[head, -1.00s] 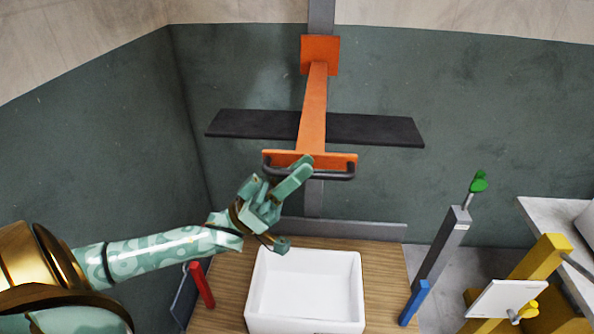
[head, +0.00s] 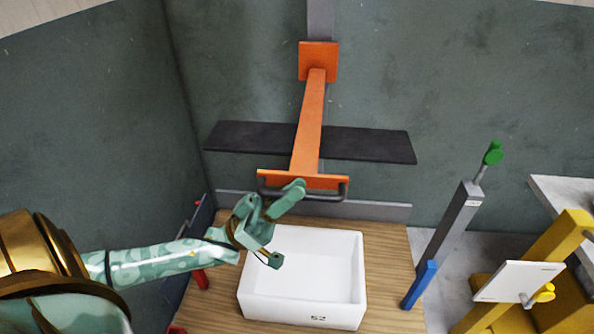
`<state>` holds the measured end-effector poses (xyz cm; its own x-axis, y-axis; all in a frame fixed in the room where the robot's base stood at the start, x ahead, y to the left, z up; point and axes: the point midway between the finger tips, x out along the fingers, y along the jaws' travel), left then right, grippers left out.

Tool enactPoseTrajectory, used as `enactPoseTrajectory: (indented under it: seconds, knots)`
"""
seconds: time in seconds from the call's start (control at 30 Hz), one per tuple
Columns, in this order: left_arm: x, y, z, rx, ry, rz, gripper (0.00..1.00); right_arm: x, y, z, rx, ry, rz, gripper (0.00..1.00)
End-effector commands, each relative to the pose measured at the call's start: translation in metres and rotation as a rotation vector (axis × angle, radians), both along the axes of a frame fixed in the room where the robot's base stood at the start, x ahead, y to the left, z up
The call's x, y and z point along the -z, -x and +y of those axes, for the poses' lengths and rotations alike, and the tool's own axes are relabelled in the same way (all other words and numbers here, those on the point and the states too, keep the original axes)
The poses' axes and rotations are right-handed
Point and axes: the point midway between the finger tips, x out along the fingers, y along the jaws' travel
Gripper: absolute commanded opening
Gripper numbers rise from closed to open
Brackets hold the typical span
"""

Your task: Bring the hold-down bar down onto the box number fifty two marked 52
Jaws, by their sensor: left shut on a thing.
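The white box (head: 278,307) marked 52 stands on the wooden table, open at the top, its number on the front wall. My right gripper is not in view.
A grey lever with a green knob (head: 493,152) leans at the right. A yellow frame with a white panel (head: 517,281) stands further right.

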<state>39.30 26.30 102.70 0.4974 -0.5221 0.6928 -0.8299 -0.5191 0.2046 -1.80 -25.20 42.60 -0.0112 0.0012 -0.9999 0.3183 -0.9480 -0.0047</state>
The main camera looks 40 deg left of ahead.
Motion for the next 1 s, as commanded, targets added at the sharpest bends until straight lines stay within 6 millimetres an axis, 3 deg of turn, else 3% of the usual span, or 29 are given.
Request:
enactPoseTrajectory:
  seconds: [0.03, 0.5, 0.6, 0.93, 1.0]
  knots:
    - [0.033, -0.002, 0.000, 0.000, 0.001, 0.015, 0.00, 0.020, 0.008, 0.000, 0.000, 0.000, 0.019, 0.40]
    - [0.204, -0.002, 0.000, -0.001, -0.001, 0.019, 0.00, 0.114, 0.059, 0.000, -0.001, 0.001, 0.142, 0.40]
    - [0.234, -0.001, 0.000, -0.001, -0.002, 0.018, 0.00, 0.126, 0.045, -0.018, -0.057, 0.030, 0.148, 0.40]
    - [0.286, -0.001, 0.000, -0.001, -0.003, 0.010, 0.00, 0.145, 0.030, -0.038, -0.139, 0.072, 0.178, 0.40]
    - [0.297, -0.001, 0.000, 0.000, -0.004, 0.010, 0.00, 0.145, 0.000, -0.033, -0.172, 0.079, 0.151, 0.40]
